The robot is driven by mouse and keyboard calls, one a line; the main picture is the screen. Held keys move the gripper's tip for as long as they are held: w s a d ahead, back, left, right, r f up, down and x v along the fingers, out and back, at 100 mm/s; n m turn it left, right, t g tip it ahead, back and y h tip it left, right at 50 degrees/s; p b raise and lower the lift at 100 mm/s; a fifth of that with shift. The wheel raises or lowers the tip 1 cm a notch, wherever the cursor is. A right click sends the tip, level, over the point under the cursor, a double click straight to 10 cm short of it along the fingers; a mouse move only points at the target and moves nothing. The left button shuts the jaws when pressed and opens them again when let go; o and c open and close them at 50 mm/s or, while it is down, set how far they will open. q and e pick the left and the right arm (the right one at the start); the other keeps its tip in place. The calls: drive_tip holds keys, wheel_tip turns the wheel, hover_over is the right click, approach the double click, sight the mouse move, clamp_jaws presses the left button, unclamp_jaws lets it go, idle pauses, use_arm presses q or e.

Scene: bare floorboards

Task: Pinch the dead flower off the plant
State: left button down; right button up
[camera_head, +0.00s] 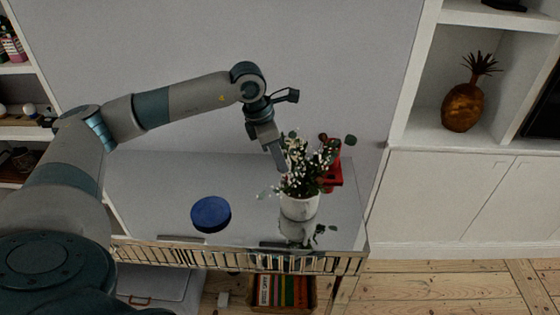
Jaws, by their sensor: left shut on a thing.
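A plant (304,170) with dark green leaves and small white blooms stands upright in a white pot (299,207) on a glossy grey tabletop. My left gripper (281,167) reaches in from the upper left, pointing down, its fingertips at the left edge of the foliage. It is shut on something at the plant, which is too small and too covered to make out. I cannot pick out the dead flower among the leaves and blooms. My right gripper is not in view.
A blue round object (211,214) lies left of the pot. A red object (332,176) stands close behind the plant on the right. A slatted rail (200,256) runs along the table's front edge. The tabletop between blue object and wall is clear.

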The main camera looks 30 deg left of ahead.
use_arm(q)
drive_tip(key=shift+r+p, duration=0.65)
drive_tip(key=shift+r, duration=1.35)
